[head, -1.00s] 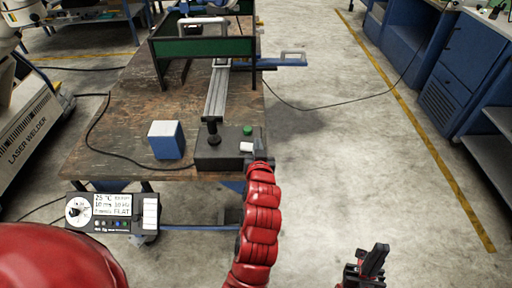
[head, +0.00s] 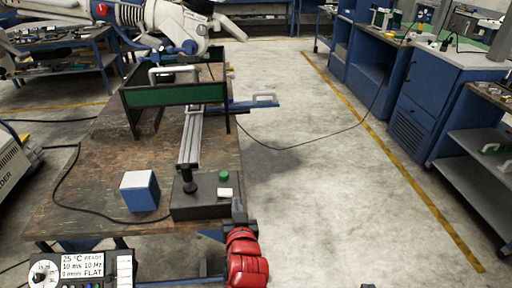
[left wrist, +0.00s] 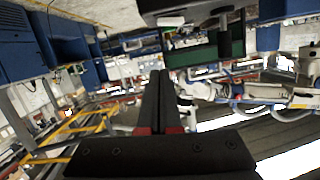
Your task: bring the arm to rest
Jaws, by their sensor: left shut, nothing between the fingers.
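The white jointed arm (head: 165,18) with blue parts reaches in from the upper left above the far end of the bench; it also shows in the left wrist view (left wrist: 280,95). A dark control box (head: 203,207) sits at the near right corner of the bench. It carries a black joystick (head: 189,184), a green button (head: 223,176) and a white switch (head: 225,192). My left gripper (head: 239,207) is beside the box's right end, its fingers shut and empty in the left wrist view (left wrist: 160,85). I cannot tell whether it touches the box. My right gripper is not clearly visible.
A blue box with a pale top (head: 140,191) stands left of the control box. A green-sided frame (head: 172,93) spans the bench (head: 95,185). A display panel (head: 82,268) hangs at the front. Open floor lies to the right, before blue cabinets (head: 415,100).

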